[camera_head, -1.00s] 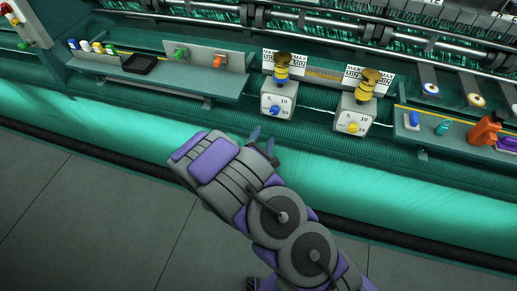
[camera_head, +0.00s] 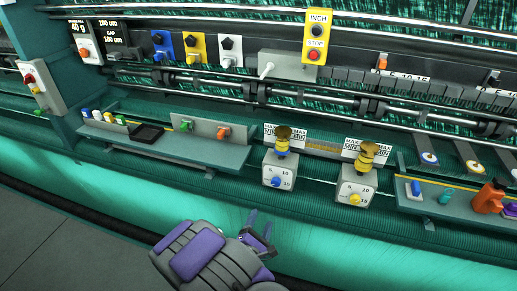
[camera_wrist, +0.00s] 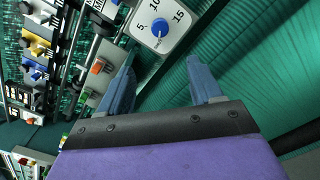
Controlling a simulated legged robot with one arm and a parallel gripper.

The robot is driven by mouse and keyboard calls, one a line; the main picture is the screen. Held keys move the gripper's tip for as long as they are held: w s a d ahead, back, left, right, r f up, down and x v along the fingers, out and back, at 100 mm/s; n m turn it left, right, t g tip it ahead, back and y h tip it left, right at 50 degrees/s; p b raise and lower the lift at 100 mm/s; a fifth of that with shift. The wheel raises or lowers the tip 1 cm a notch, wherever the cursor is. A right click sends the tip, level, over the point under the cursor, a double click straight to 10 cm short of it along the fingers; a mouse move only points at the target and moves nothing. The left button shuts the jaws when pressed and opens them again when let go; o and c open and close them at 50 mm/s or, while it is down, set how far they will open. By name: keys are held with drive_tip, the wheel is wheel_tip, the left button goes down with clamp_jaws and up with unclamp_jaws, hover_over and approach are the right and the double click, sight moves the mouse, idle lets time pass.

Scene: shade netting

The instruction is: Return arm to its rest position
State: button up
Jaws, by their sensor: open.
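My gripper (camera_head: 257,230) is in the lower middle of the head view, in front of the machine's green netting. Its two blue-grey fingers also show in the wrist view (camera_wrist: 160,85), spread apart with nothing between them. The purple and grey wrist lies below and left of the fingers in the head view. The rest of my arm is mostly out of the head view, below its bottom edge.
A dial box with a blue knob (camera_head: 279,172) and one with a yellow knob (camera_head: 357,184) stand beyond my gripper. A left shelf (camera_head: 190,150) holds small bottles and a black tray (camera_head: 147,134). A right shelf (camera_head: 440,212) holds an orange bottle (camera_head: 489,197). Dark floor lies at lower left.

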drive_tip(key=s+r+m+g+y+b, duration=0.3)
drive_tip(key=s+m+g+y, duration=0.1)
drive_tip(key=s+m+g, duration=0.3)
drive_tip(key=s+r+m+g+y+b, duration=0.35)
drive_tip(key=s+m+g, duration=0.2)
drive_tip(key=m, duration=0.45)
drive_tip(key=s+d+r+m+g, duration=0.2)
drive_tip(key=s+d, duration=0.2)
drive_tip(key=s, duration=0.4)
drive_tip(key=s+d+r+m+g+h+b, duration=0.1)
drive_tip(key=s+d+r+m+g, duration=0.1)
drive_tip(key=s+d, duration=0.2)
drive_tip(key=s+d+r+m+g+h+b, duration=0.1)
drive_tip(key=s+d, duration=0.4)
drive_tip(key=s, duration=0.6)
drive_tip(key=shift+s+r+m+g, duration=0.3)
drive_tip(key=shift+r+m+g, duration=0.1)
drive_tip(key=shift+m+g, duration=0.4)
drive_tip(key=shift+w, duration=0.1)
